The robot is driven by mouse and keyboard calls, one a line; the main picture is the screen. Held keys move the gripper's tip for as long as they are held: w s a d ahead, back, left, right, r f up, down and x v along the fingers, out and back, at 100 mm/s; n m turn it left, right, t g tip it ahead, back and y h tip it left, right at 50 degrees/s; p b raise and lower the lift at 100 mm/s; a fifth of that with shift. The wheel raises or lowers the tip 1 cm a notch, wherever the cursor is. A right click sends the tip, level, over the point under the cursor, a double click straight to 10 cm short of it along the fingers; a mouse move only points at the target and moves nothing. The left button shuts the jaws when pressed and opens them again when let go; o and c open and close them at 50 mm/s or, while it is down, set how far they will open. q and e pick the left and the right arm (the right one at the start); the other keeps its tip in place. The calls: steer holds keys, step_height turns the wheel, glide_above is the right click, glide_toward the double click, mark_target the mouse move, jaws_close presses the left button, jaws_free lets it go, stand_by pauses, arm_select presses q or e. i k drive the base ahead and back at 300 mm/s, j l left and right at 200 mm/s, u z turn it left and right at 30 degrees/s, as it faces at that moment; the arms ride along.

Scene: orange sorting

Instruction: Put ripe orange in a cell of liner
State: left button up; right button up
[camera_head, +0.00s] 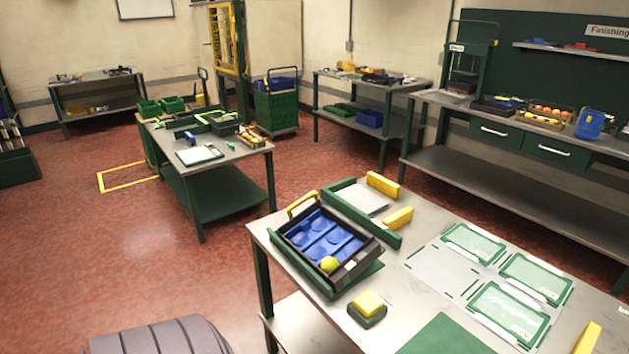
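A blue liner (322,242) with several round cells lies inside a dark crate (292,258) with a yellow handle, on the near table. One yellow-green round fruit (329,264) sits at the liner's near right corner; the other cells that show look empty. Orange fruits (546,110) sit in a box on the back right bench. More small orange fruits (247,137) seem to lie in a box on the middle table, too small to judge ripeness. Neither of my grippers is in view.
The near table (398,292) also holds green-framed trays (495,311), yellow blocks (383,185) and a yellow-topped green block (368,304). A blue jug (590,124) stands beside the back bench's fruit box. Red floor (140,245) lies open left of the near table.

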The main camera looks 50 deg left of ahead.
mark_target(300, 244)
steer(key=j, duration=0.45)
steer(key=j+u, duration=0.15)
steer(key=j, duration=0.3)
steer(key=i+j, duration=0.1)
steer(key=j, duration=0.35)
steer(key=j+u, duration=0.15)
steer(key=j, duration=0.3)
steer(key=i+j, duration=0.15)
steer(key=j, duration=0.3)
steer(key=j+u, duration=0.15)
steer(key=j, duration=0.3)
steer(key=i+j, duration=0.15)
steer(key=j, duration=0.25)
steer(key=i+j+u, duration=0.15)
steer(key=j, duration=0.3)
